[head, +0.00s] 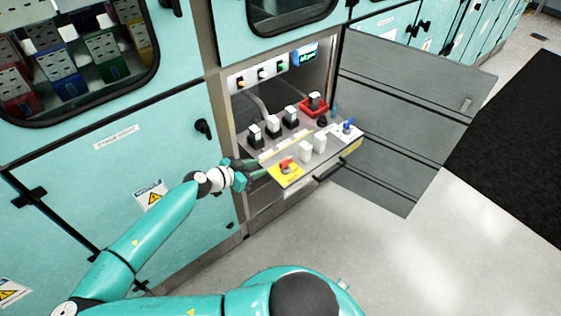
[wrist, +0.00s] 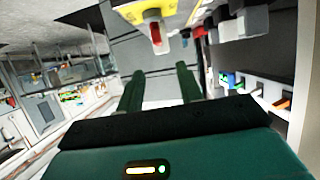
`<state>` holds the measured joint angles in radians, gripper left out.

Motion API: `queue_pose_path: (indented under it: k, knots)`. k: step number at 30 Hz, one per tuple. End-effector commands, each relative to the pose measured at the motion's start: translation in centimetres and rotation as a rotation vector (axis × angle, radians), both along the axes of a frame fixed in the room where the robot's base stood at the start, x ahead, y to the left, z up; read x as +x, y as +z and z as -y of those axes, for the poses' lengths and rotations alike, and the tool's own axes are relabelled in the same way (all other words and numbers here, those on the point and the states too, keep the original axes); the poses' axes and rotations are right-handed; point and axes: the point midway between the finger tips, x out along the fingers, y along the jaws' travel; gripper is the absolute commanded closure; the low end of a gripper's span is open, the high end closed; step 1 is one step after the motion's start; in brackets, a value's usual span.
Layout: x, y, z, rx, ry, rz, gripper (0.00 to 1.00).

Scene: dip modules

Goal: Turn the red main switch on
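The red main switch (head: 286,163) sits on a yellow plate (head: 287,177) at the near left corner of the pulled-out module panel in the head view. In the wrist view the red switch handle (wrist: 156,36) hangs from the yellow plate (wrist: 133,12) at the top middle. My gripper (head: 262,170) is just left of the switch in the head view. In the wrist view my gripper (wrist: 160,70) shows two dark green fingers spread apart with nothing between them. The switch shows beyond the fingertips, with an apparent gap. Part of my gripper's fingers is hard to make out in the head view.
White blocks (head: 313,147), black-and-white switches (head: 272,126), a red-based switch (head: 314,103) and a blue knob (head: 348,126) share the open compartment. A black handle (head: 329,170) is on the module's front. The open grey door (head: 400,110) stands right; floor in front is clear.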

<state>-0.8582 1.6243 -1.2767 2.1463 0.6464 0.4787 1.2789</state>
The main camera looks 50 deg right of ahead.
Motion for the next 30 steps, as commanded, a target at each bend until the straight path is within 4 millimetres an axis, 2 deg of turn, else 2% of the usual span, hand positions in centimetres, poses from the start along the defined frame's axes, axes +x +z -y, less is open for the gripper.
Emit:
queue_pose_path:
  k: [18, 23, 30]
  knots:
    - [-2.6, -4.2, 9.9, 0.003, -0.011, -0.003, 0.64]
    - [-2.9, -4.9, 11.6, 0.003, -0.007, -0.003, 0.64]
    - [-2.9, -5.2, 12.1, 0.003, -0.004, -0.002, 0.64]
